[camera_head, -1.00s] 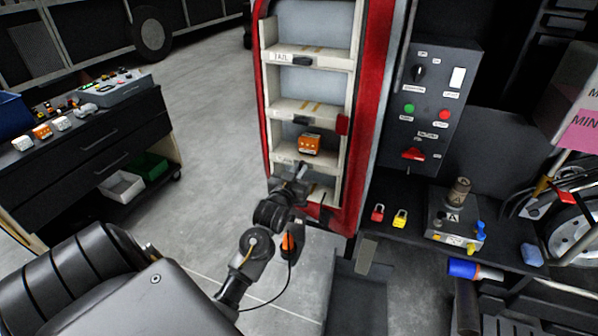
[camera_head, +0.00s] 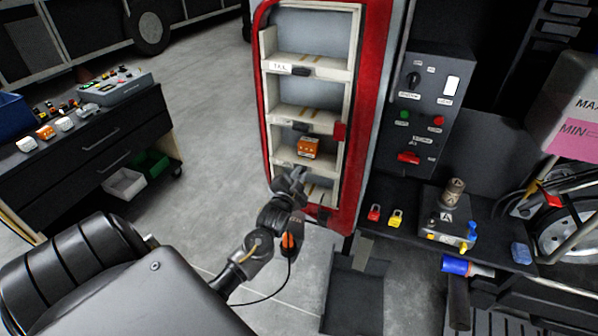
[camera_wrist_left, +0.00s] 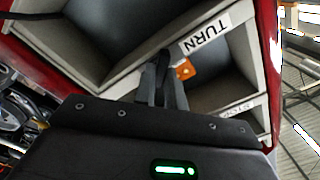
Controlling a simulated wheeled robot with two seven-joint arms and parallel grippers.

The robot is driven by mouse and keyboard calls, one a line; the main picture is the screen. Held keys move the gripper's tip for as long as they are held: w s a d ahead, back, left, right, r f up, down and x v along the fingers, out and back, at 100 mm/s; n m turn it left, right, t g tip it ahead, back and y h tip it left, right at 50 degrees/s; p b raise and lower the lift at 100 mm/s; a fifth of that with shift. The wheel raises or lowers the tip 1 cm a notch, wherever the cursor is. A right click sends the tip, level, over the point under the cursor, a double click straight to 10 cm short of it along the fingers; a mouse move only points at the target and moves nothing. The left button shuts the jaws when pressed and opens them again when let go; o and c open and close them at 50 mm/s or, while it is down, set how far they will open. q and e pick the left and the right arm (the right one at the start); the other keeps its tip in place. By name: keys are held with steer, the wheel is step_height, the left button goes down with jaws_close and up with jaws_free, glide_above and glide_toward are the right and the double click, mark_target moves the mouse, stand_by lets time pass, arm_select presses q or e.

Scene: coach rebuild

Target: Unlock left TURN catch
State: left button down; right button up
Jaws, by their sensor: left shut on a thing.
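The white TURN label (camera_wrist_left: 206,34) shows upside down on a pale shelf edge in the left wrist view. Beside it is the dark catch (camera_wrist_left: 164,56), at the tips of my left gripper (camera_wrist_left: 162,80). The gripper is shut on the catch, and its fingers hide much of it. In the head view my left gripper (camera_head: 296,176) is at the lower shelves of the red-edged cabinet (camera_head: 374,75), where the catch is hidden behind it. My right gripper is in neither view.
An orange box (camera_head: 308,147) sits in the compartment above my gripper. A dark control panel (camera_head: 424,110) stands to the right, above a bench with red (camera_head: 374,213) and yellow (camera_head: 396,217) padlocks. A drawer cart (camera_head: 95,150) stands left; the floor between is clear.

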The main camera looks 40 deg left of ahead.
arm_select(q)
steer(key=m+p, duration=0.2)
steer(key=m, duration=0.3)
steer(key=shift+p, duration=0.35)
steer(key=shift+f+m+p, duration=0.1)
steer(key=shift+m+p, duration=0.6)
steer(key=shift+m, duration=0.9)
steer(key=c, duration=1.5)
jaws_free()
steer(key=shift+o, duration=0.2)
